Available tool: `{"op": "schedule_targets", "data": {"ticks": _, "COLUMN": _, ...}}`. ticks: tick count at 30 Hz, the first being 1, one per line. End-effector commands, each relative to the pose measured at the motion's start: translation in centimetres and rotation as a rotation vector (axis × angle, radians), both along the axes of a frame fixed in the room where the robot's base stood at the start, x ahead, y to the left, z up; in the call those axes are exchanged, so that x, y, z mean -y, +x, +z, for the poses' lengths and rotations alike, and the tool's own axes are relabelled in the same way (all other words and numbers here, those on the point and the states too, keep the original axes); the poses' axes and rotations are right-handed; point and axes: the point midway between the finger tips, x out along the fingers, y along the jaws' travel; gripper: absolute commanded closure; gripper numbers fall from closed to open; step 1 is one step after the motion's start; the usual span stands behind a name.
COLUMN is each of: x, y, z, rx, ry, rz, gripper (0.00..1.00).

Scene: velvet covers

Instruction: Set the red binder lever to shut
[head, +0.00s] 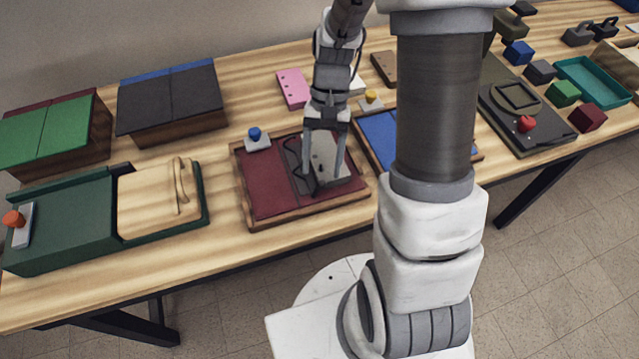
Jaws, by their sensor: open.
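The red binder (262,193) looks like a wooden-framed tray with two dark red panels, lying on the table in the middle of the head view. My gripper (327,182) points down over its right half, with its two fingers apart. A dark, thin curved part and a pale grey plate show around and between the fingers. I cannot tell clearly whether the dark part is the lever, nor which way it is set. The gripper hides much of that area, and contact is unclear.
A blue knob on a grey base (257,138) stands behind the binder. A blue-panelled tray (380,133) is close on its right, partly behind my column. A green box with a wooden lid (150,200) stands left. Bare table lies along the front edge.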

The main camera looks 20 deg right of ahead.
Motion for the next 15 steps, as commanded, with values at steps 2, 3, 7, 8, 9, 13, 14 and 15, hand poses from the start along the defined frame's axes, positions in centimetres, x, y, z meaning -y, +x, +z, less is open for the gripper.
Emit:
{"op": "schedule_targets", "data": {"ticks": 2, "x": -0.4, "y": -0.6, "z": -1.6, "rx": -0.004, "ry": 0.001, "rz": 0.001, "gripper": 0.36}}
{"op": "schedule_targets", "data": {"ticks": 3, "x": -0.5, "y": -0.8, "z": -2.3, "rx": -0.003, "ry": 0.001, "rz": 0.000, "gripper": 0.36}}
{"op": "schedule_targets", "data": {"ticks": 7, "x": -0.8, "y": -1.3, "z": -3.8, "rx": -0.002, "ry": 0.000, "rz": 0.000, "gripper": 0.36}}
{"op": "schedule_targets", "data": {"ticks": 8, "x": -0.9, "y": -1.4, "z": -4.1, "rx": -0.001, "ry": 0.000, "rz": 0.000, "gripper": 0.36}}
{"op": "schedule_targets", "data": {"ticks": 9, "x": -0.9, "y": -1.5, "z": -4.4, "rx": -0.001, "ry": 0.000, "rz": 0.000, "gripper": 0.36}}
{"op": "schedule_targets", "data": {"ticks": 13, "x": -1.1, "y": -1.7, "z": -4.9, "rx": 0.000, "ry": -0.001, "rz": 0.000, "gripper": 0.36}}
{"op": "schedule_targets", "data": {"ticks": 14, "x": -1.1, "y": -1.7, "z": -4.9, "rx": 0.000, "ry": -0.001, "rz": 0.001, "gripper": 0.36}}
{"op": "schedule_targets", "data": {"ticks": 15, "x": -1.1, "y": -1.7, "z": -4.9, "rx": 0.001, "ry": -0.001, "rz": 0.001, "gripper": 0.36}}
